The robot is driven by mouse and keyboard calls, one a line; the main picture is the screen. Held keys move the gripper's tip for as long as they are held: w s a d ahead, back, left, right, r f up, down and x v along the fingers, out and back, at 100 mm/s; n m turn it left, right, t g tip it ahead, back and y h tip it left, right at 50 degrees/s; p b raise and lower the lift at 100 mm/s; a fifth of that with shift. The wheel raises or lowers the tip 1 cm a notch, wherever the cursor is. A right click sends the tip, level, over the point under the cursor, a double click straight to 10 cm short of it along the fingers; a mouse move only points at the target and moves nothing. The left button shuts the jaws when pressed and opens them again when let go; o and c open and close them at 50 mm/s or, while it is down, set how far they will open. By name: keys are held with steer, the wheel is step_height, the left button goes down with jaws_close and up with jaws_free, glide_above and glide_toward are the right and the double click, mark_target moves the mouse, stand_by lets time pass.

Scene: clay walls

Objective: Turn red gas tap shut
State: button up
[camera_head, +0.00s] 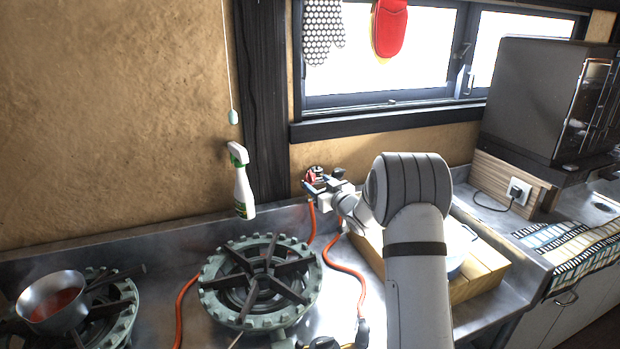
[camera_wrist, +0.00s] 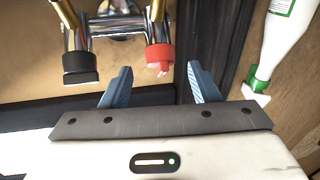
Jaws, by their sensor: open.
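The red gas tap (camera_wrist: 159,54) shows in the wrist view as a red cap with a pale mark, at the end of a chrome and brass fitting. In the head view its red part (camera_head: 312,177) shows small against the wall, partly hidden by my gripper (camera_head: 318,186). A black tap (camera_wrist: 80,68) sits to its left in the wrist view. In the wrist view my gripper (camera_wrist: 159,70) is open, with a blue finger on each side of the red tap's lower end. Contact cannot be told.
A burner (camera_head: 260,283) and a pan of red sauce (camera_head: 53,303) are on the steel counter. Orange hoses (camera_head: 345,266) run below the taps.

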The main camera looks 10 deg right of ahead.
mark_target(310, 175)
steer(key=x, duration=0.5)
steer(key=shift+w+p, duration=0.15)
steer(key=shift+p, duration=0.2)
steer(key=c, duration=1)
steer(key=shift+o, duration=0.2)
